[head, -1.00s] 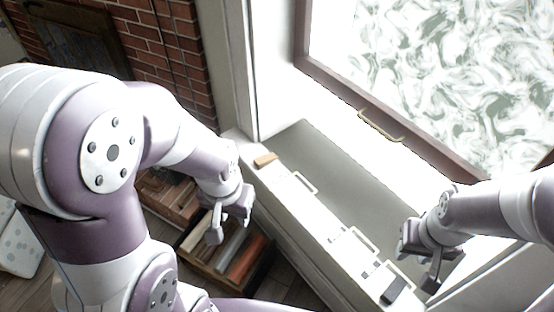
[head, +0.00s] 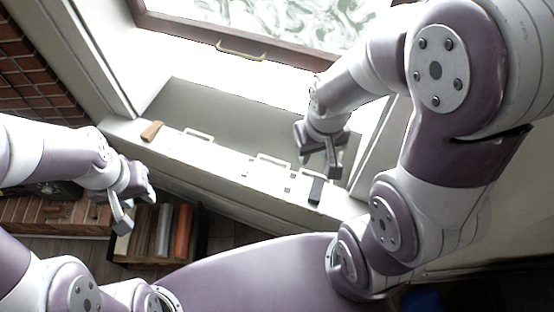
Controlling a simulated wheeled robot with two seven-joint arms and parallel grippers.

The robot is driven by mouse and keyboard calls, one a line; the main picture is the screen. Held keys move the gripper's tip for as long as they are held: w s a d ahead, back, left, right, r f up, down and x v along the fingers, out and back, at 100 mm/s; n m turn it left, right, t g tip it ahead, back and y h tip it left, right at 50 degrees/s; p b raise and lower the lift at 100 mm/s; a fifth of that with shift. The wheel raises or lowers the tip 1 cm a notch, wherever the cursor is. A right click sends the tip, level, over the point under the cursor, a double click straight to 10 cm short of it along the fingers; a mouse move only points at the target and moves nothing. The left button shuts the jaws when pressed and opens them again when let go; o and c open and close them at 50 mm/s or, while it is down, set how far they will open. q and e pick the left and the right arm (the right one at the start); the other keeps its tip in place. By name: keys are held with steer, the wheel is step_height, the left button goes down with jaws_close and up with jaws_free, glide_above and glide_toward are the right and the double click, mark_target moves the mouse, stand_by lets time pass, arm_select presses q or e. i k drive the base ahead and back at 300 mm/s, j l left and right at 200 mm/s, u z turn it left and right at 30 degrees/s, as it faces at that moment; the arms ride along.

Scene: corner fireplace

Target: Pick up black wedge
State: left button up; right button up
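The black wedge (head: 316,190) is a small dark block on the white window ledge, near the ledge's right end. My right gripper (head: 319,160) is just above and behind it in the picture, over the grey recess by the window. Its fingers look apart, with nothing between them, and they do not appear to touch the wedge. My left gripper (head: 134,206) is at the left, in front of the ledge and above the crate. It looks open and empty.
An orange-brown block (head: 152,131) lies at the ledge's left end. Pale handles (head: 198,135) stand along the white ledge (head: 232,169). A wooden crate (head: 198,240) with books or similar slabs is on the floor below. The window frame (head: 190,28) rises behind.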

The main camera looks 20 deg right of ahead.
mark_target(316, 192)
steer(key=l+z, duration=0.15)
steer(key=z, duration=1.05)
steer(key=j+z, duration=0.15)
steer(key=z, duration=0.25)
steer(key=j+z, duration=0.2)
steer(key=z, duration=0.15)
steer(key=k+j+z, duration=0.1)
steer(key=z, duration=0.3)
steer(key=j+z, duration=0.15)
steer(key=z, duration=0.25)
steer(key=k+l, duration=0.05)
